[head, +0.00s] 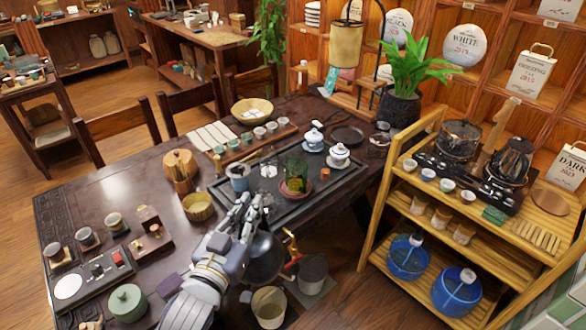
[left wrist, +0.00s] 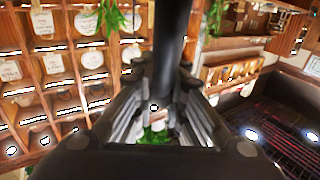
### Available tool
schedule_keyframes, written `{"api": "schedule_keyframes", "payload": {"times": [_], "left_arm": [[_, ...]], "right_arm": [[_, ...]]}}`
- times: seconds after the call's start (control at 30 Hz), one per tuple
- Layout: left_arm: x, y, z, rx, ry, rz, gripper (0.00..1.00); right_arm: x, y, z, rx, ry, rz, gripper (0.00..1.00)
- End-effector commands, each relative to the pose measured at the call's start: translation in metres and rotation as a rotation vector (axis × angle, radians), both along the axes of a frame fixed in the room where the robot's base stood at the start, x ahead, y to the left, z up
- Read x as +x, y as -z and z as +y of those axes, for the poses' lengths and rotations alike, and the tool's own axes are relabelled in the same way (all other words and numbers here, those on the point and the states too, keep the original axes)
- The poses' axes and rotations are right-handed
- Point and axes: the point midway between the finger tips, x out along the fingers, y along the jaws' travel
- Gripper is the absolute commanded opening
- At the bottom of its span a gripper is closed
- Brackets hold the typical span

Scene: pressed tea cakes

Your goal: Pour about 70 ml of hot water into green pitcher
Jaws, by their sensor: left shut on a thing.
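The green pitcher (head: 296,168) is glassy and stands over a reddish-brown dish (head: 296,188) on the dark tea tray (head: 338,183). My left gripper (head: 246,212) is near the tray's front edge, left of and nearer than the pitcher. It is shut on a dark bar (left wrist: 172,40), which passes between the fingers in the left wrist view. A dark round kettle-like vessel (head: 264,258) shows just below this gripper, partly hidden by my arm; the bar looks like its handle. Its water level cannot be seen. My right gripper is not in view.
A grey-blue cup (head: 239,177) and a yellow bowl (head: 198,207) stand left. The yellow shelf (head: 372,228) on the right holds a glass kettle (head: 460,139) and a black kettle (head: 511,160).

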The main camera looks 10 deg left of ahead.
Motion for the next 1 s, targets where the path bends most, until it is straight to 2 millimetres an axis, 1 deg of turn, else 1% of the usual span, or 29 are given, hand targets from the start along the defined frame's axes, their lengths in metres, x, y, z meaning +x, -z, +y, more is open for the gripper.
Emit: {"api": "schedule_keyframes", "payload": {"times": [0.03,0.2,0.47,0.57,0.77,1.0], "left_arm": [[0.009,-0.004,-0.005,0.001,0.026,-0.016,0.00],[0.035,-0.002,-0.019,0.002,0.098,-0.016,0.00],[0.076,-0.004,-0.029,0.002,0.188,-0.016,0.00],[0.092,-0.007,-0.030,0.001,0.215,-0.016,0.00],[0.124,-0.017,-0.024,0.002,0.255,-0.016,0.00],[0.160,-0.034,-0.008,0.000,0.277,-0.017,0.00]], "right_arm": [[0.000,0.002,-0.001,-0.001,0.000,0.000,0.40],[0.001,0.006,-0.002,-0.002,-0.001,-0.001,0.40],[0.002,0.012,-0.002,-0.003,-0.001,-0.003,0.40],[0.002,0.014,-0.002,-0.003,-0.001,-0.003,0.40],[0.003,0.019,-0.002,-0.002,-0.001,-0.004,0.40],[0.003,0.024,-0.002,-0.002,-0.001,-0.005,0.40]]}}
